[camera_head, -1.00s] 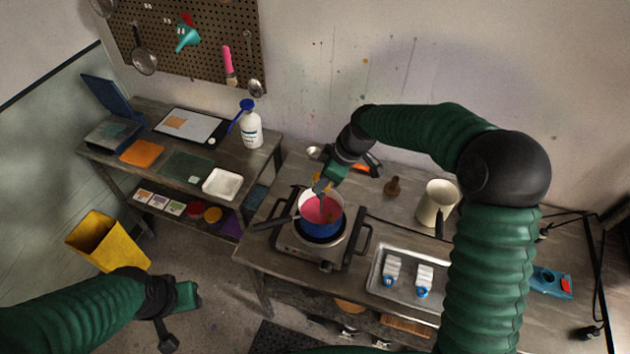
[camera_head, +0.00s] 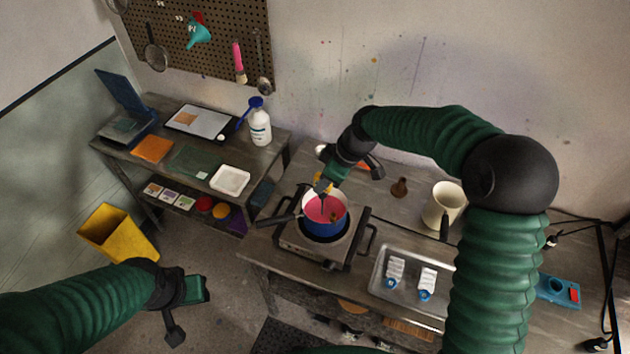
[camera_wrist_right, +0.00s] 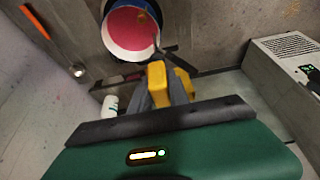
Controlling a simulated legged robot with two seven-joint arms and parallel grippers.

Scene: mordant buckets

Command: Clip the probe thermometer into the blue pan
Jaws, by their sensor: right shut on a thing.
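The blue pan (camera_head: 324,228) stands on a hot plate with pink liquid inside and its dark handle to the left. It shows at the top of the right wrist view (camera_wrist_right: 158,48). My right gripper (camera_head: 325,187) is at the pan's back rim, shut on the yellow probe thermometer (camera_wrist_right: 158,83). In the right wrist view the yellow body sits between the fingers close to the rim, and a thin probe reaches toward the liquid. I cannot tell whether its clip touches the rim. My left gripper (camera_head: 196,290) hangs over the floor at lower left; its jaws are unclear.
The hot plate (camera_head: 300,248) has raised side handles. A metal tray (camera_head: 383,283) with blue-and-white items and a cream jug (camera_head: 440,205) stand to the right. An orange-handled tool (camera_wrist_right: 34,22) lies behind the pan. A yellow bin (camera_head: 118,235) stands on the floor at left.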

